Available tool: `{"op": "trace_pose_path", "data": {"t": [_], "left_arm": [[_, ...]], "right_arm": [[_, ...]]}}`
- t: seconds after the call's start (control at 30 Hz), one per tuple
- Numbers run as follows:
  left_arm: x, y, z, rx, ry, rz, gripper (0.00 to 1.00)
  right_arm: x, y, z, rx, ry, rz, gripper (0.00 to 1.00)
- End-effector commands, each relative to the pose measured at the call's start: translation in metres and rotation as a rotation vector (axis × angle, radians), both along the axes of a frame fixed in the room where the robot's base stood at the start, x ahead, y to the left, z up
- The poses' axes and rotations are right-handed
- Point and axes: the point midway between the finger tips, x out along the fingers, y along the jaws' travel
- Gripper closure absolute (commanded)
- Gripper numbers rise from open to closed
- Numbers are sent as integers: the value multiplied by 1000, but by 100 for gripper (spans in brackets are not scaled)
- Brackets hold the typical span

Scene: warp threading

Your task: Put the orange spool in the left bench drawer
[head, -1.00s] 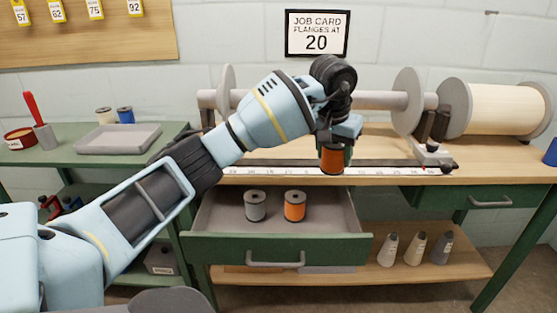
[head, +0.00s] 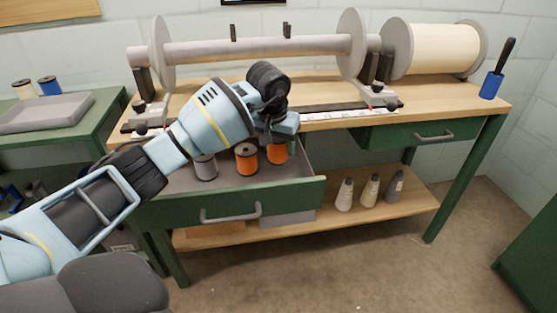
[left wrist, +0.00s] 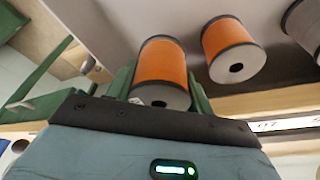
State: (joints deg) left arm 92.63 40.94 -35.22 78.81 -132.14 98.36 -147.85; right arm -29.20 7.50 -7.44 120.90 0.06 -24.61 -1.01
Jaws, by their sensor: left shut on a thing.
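The left bench drawer (head: 240,207) stands open under the bench top. A grey spool (head: 205,167) and one orange spool (head: 246,158) stand upright in it. My left gripper (head: 278,139) is shut on a second orange spool (head: 277,154), at the drawer's right side beside the first. In the left wrist view this held orange spool (left wrist: 161,70) sits between the green fingers, with the other orange spool (left wrist: 233,48) close by and apart from it. I cannot tell whether the held spool touches the drawer floor. My right gripper is not in view.
The bench top (head: 430,100) carries a beam with flanges (head: 352,45) and a cream roll (head: 445,48). The right drawer (head: 420,135) is shut. Several cones (head: 371,190) stand on the lower shelf. A grey tray (head: 45,112) lies on the left table.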

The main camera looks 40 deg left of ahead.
Motion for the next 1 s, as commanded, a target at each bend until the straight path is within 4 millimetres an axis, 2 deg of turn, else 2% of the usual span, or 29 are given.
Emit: {"op": "trace_pose_path", "data": {"t": [0.3,0.6,0.97,1.0], "left_arm": [[0,0,-9,-1,-1,1,76],[0,0,-45,-1,1,1,76],[0,0,-47,0,-2,1,76],[0,0,-48,0,-2,1,47]], "right_arm": [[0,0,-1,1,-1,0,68],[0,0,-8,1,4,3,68],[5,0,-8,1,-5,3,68],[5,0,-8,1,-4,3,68]]}}
